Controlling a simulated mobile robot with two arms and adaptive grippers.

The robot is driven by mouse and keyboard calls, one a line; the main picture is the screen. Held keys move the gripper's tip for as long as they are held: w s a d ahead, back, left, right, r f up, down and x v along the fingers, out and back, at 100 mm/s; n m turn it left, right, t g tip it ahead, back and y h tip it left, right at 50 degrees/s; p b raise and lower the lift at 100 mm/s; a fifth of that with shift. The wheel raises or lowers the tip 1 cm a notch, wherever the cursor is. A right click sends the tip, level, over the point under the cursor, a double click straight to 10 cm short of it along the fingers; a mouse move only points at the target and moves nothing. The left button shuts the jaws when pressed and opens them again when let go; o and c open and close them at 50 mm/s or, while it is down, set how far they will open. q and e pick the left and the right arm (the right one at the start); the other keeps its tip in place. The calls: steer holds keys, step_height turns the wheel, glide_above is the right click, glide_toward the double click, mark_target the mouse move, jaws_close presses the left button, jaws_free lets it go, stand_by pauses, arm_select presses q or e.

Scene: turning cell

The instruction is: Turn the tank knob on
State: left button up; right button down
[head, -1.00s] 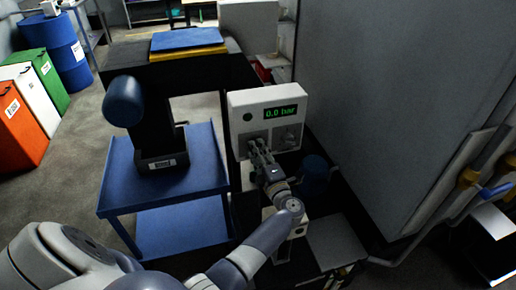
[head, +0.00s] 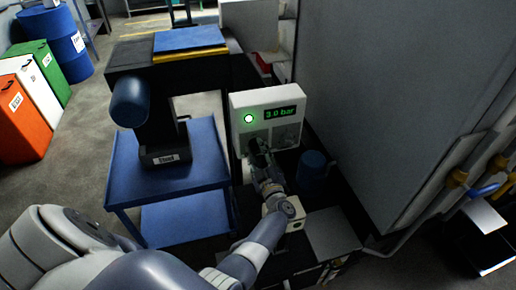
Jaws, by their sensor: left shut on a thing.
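The control box (head: 240,103) is white and stands on a dark bench in the middle of the head view. Its display (head: 280,112) reads 3.0 bar in green, and a round lamp (head: 249,118) on its face glows green. My left gripper (head: 258,151) is at the lower left of the box's front face, shut on the knob. The gripper's fingers hide the knob. My right gripper is not in view.
A blue cart (head: 190,182) with a dark bin and a blue cylinder stands to the left. A large grey cabinet (head: 390,100) closes off the right side. A small blue cylinder (head: 312,172) stands just right of my left gripper.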

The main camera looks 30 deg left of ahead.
arm_select(q)
steer(key=shift+f+m+p, duration=0.15)
steer(key=shift+m+p, duration=0.15)
steer(key=shift+m, duration=0.5)
steer(key=o, duration=1.1)
steer(key=shift+c, duration=0.2)
